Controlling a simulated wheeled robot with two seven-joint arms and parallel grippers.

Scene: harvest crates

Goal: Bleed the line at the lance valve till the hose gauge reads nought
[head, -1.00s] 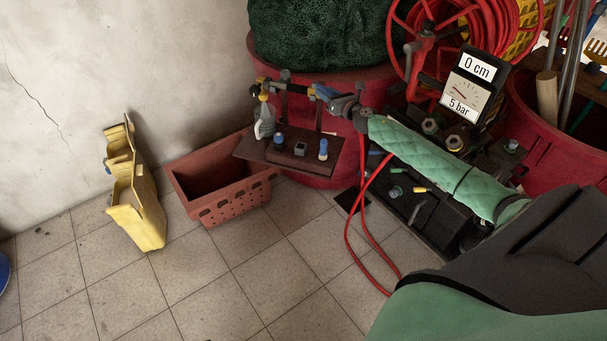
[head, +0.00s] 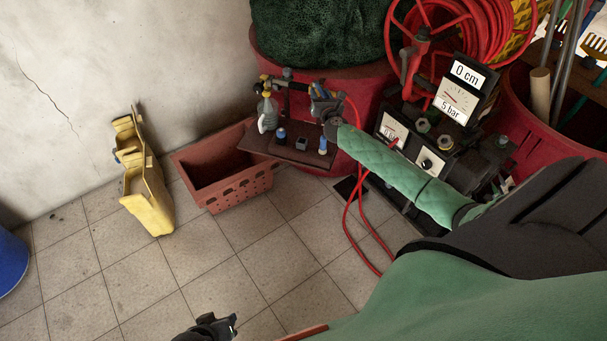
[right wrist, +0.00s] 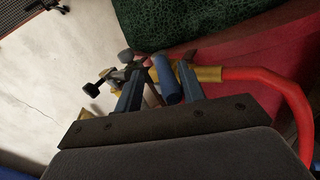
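The lance (head: 296,86) lies across the top of a small stand beside the red tub, with brass fittings and a red hose (right wrist: 250,74) at one end. My right gripper (head: 322,98) is at its right part. In the right wrist view its two fingers stand apart, and a blue cylindrical handle (right wrist: 166,80) lies between them, close to the right finger. A gap shows on the other side. A dial with a needle, labelled "5 bar" (head: 453,104), stands under a "0 cm" sign; its exact reading is too small to tell. My left gripper (head: 222,326) is partly seen at the bottom edge.
The stand's brown shelf (head: 262,147) carries a spray bottle and small knobs. A brick-red crate (head: 238,187) and a yellow holder (head: 150,205) stand left. A black unit with a second dial (head: 394,129) and a hose reel (head: 470,45) are right.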

